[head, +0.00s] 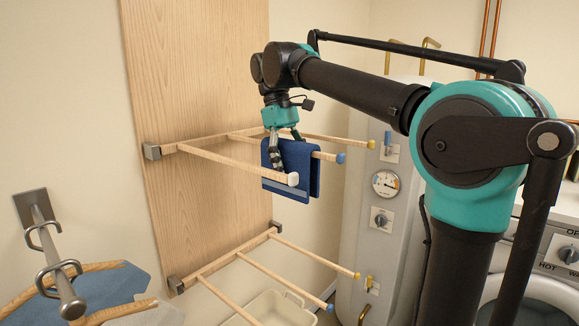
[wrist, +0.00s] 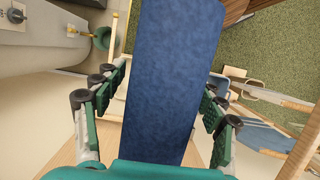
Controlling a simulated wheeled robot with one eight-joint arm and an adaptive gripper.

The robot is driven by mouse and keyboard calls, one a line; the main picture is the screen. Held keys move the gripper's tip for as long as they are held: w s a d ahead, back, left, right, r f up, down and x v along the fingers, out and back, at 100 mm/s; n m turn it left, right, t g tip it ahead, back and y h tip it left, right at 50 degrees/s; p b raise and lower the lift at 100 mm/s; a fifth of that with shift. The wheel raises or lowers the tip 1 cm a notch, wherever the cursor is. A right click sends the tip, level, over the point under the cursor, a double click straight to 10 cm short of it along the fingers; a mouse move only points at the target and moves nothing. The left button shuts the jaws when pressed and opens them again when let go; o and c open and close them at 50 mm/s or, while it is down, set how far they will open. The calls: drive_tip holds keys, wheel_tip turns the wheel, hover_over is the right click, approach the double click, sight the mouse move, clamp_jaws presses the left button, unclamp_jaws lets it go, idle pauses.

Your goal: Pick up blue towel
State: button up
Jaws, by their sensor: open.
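The blue towel (head: 288,165) hangs folded over the blue-tipped wooden bar (head: 325,156) of the upper wall rack, with a lighter stripe near its lower edge. The white-tipped bar (head: 240,165) crosses in front of it. My gripper (head: 279,155) points down at the towel from above, with fingers at its sides. In the wrist view the towel (wrist: 170,70) fills the middle as a long blue strip. The fingers of my gripper (wrist: 162,98) stand apart on both sides, with gaps visible between them and the towel.
A yellow-tipped bar (head: 335,140) lies behind the towel. A lower rack (head: 265,262) juts out beneath, above a pale basin (head: 272,310). A white tank (head: 372,220) with a gauge stands close right. A wall hook (head: 45,235) with hangers is at lower left.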

drive_tip(key=shift+d+f, duration=0.1)
drive_tip(key=shift+f, duration=0.35)
drive_tip(key=c, duration=1.4)
drive_tip(key=shift+o, duration=0.2)
drive_tip(key=shift+r, duration=0.1)
wheel_tip(320, 180, up, 20)
